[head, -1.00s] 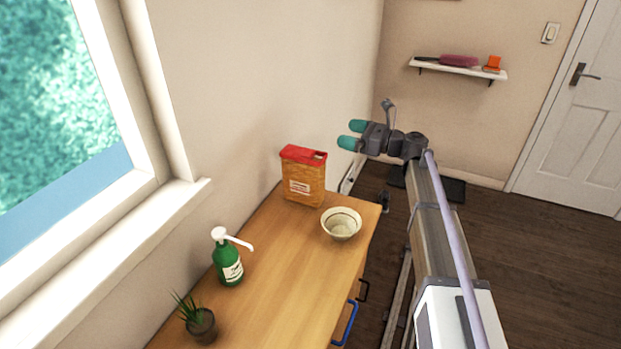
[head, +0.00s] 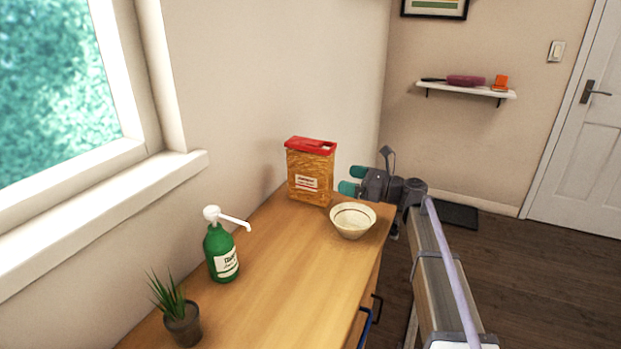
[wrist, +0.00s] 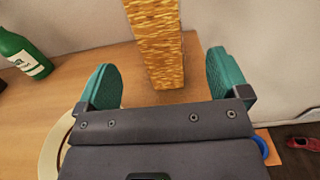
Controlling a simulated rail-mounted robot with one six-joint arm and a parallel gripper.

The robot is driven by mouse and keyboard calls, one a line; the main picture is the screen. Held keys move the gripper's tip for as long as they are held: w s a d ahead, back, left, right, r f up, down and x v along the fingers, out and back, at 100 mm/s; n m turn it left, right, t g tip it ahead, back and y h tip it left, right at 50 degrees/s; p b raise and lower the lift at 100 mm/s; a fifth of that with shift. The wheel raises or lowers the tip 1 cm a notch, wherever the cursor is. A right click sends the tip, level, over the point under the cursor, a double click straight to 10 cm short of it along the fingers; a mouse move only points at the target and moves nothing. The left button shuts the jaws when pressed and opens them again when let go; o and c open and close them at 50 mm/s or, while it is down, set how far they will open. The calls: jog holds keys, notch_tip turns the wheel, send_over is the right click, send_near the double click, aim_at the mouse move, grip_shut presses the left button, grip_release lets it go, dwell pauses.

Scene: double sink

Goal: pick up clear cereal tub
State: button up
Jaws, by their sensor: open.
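The clear cereal tub (head: 310,172) has a red lid and is full of golden cereal, with a white label on its front. It stands upright at the far end of the wooden counter, against the wall. In the wrist view the tub (wrist: 156,45) stands ahead, between the lines of the two teal fingers, with its top cut off by the frame. My gripper (head: 349,181) is open and empty, just right of the tub in the head view. In the wrist view my gripper (wrist: 165,82) shows its fingers spread wide, apart from the tub.
A striped bowl (head: 352,220) sits close in front of the tub, near the counter edge; its rim (wrist: 50,145) shows below my left finger. A green pump bottle (head: 221,250) and a potted plant (head: 181,318) stand nearer along the counter (head: 270,290). The counter between is clear.

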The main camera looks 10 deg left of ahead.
aim_at(321, 144)
jog(key=x, duration=0.9)
jog(key=shift+a, duration=0.35)
jog(key=shift+c, duration=0.3)
jog(key=c, duration=1.2)
notch_tip(321, 144, up, 10)
jog(key=p, duration=1)
jog(key=shift+r, duration=0.2)
jog(key=shift+f, duration=0.2)
